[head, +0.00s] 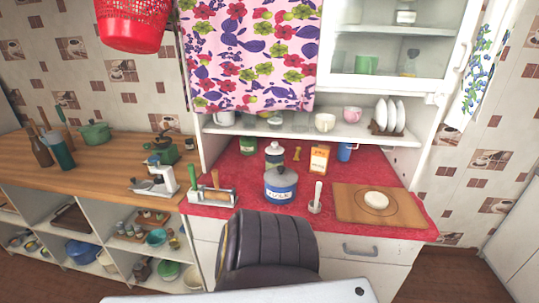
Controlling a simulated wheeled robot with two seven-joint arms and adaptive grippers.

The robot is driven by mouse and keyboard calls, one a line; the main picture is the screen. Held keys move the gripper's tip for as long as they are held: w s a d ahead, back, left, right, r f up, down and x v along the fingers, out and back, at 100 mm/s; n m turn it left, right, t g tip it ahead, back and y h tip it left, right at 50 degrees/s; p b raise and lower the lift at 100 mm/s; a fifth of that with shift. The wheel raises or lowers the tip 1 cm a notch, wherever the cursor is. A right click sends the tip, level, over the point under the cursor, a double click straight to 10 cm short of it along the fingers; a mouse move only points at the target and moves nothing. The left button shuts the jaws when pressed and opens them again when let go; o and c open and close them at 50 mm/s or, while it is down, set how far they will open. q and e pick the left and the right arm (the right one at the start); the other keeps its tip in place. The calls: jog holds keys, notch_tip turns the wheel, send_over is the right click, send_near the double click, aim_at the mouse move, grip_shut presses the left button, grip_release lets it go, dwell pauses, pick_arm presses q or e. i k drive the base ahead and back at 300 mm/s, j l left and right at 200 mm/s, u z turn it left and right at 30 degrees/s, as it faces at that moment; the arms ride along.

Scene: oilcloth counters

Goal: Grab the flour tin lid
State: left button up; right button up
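The flour tin (281,193) is a blue and white enamel-like canister with a lettered label, standing on the red oilcloth counter (235,168). Its pale grey lid (280,177) sits on top, with a small dark knob at its middle. A second pale canister (274,152) with a dark knob stands just behind it. Neither of my grippers is in view.
A dark padded chair back (267,245) stands in front of the counter, just below the tin. A pestle-like white tool (316,198) and a wooden board (360,207) with dough (375,199) lie right. A utensil caddy (212,195) is left; an orange-white box (319,158) stands behind.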

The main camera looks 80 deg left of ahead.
aim_at(280, 176)
jog(key=u, duration=2.65)
jog(key=k+j+z, duration=0.1)
jog(key=j+z, duration=0.2)
jog(key=k+j+z, duration=0.25)
jog(key=j, duration=0.2)
jog(key=j+z, duration=0.3)
jog(key=k+j, duration=0.05)
